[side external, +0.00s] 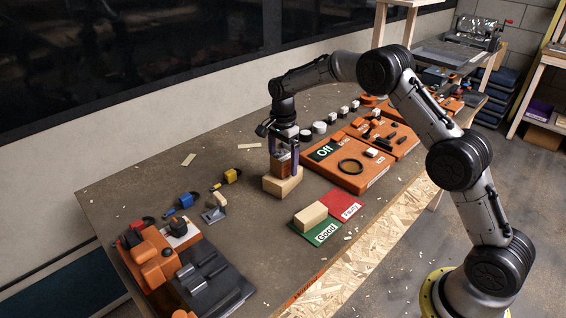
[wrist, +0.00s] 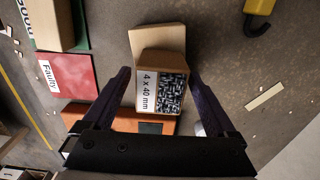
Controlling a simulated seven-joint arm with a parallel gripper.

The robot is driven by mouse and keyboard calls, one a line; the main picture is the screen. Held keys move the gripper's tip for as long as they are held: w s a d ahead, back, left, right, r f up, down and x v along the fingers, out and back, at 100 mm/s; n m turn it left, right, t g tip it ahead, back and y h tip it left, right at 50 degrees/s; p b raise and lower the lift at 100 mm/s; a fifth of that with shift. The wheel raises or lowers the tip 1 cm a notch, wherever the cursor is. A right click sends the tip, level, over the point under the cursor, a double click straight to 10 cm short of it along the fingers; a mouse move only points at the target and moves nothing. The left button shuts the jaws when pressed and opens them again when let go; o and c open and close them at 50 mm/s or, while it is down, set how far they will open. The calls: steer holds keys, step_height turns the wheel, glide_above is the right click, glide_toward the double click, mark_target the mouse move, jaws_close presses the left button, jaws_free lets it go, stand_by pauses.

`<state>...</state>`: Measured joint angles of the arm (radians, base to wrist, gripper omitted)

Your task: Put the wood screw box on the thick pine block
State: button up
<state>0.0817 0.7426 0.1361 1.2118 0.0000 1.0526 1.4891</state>
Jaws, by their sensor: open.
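The wood screw box (side external: 281,160), a brown box labelled "4 x 40 mm" and full of screws in the wrist view (wrist: 162,90), is on the thick pine block (side external: 282,186). The bare end of that block also shows in the wrist view (wrist: 157,40). The box looks upright, its base seeming to rest on the block. My gripper (side external: 285,158) is open, with one dark finger on each side of the box in the wrist view (wrist: 160,84). Small gaps seem to show between the fingers and the box. Part of the box is hidden behind a finger in the side view.
A second pine block (side external: 310,216) lies on the green "Good" mat (side external: 326,234), beside the red "Faulty" mat (side external: 345,205). An orange "Off" tray (side external: 341,176) stands to the right. Padlocks (side external: 231,176) and a small metal bracket (side external: 214,212) lie left, with bare table between.

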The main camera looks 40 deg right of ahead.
mark_target(283, 155)
step_height(283, 155, up, 12)
steer(key=shift+f, duration=0.1)
steer(key=s+a+r+n+t, duration=0.1)
steer(key=s+r+n, duration=0.3)
steer(key=s+r, duration=0.3)
steer(key=s+a+r+n+t, duration=0.2)
steer(key=s+r+n, duration=0.25)
steer(key=s, duration=0.55)
steer(key=s+f+n+t, duration=0.1)
steer(key=s+n, duration=0.3)
steer(key=s, duration=0.6)
steer(key=s+a+f+n+t, duration=0.1)
steer(key=s+f+n, duration=0.3)
steer(key=s, duration=0.7)
steer(key=shift+s+a+f+n+t, duration=0.2)
steer(key=shift+s+a+n+t, duration=0.1)
steer(key=shift+n, duration=0.45)
